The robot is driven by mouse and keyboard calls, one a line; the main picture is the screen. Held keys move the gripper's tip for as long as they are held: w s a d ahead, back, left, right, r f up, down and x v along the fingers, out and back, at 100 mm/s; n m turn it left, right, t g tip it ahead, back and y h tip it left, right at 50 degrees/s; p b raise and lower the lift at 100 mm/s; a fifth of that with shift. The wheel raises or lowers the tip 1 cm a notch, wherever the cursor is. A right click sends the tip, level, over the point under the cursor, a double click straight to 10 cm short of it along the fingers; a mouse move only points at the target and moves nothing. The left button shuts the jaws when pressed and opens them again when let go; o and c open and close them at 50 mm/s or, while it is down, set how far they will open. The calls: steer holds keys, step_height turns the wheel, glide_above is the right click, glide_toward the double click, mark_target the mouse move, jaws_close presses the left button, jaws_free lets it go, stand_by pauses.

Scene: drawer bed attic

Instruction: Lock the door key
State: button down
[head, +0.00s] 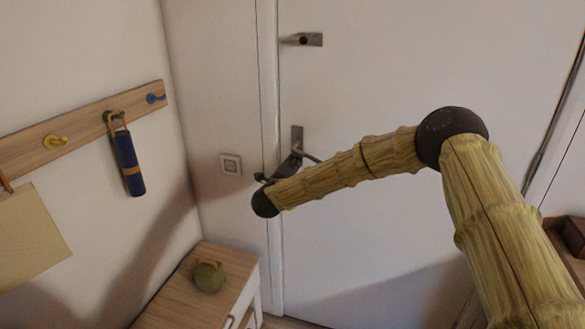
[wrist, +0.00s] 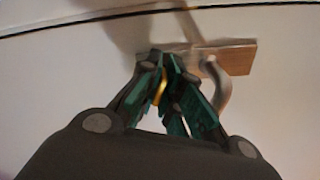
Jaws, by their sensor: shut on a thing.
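The white door (head: 420,60) fills the middle and right of the head view and looks shut. Its metal handle plate (head: 297,134) has a lever that is partly hidden by my gripper (head: 285,172). In the wrist view, the plate (wrist: 238,60) and the curved lever (wrist: 222,92) are just right of my gripper (wrist: 167,68). A small gold-yellow piece, seemingly the key (wrist: 160,89), shows between the teal fingers, which are shut on it. The fingertips are close to the plate's left end. They hide the keyhole and how far the key sits in it.
A second metal fitting (head: 303,40) is higher on the door. A light switch (head: 231,164) is on the wall left of the frame. A wooden cabinet (head: 185,283) with a green object (head: 208,276) stands below. A hook rail (head: 88,122) holds a blue umbrella (head: 128,164).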

steer(key=shift+n, duration=2.2)
steer(key=c, duration=1.6)
jaws_free()
steer(key=shift+a+f, duration=0.1)
steer(key=shift+a, duration=0.05)
steer(key=v, duration=1.2)
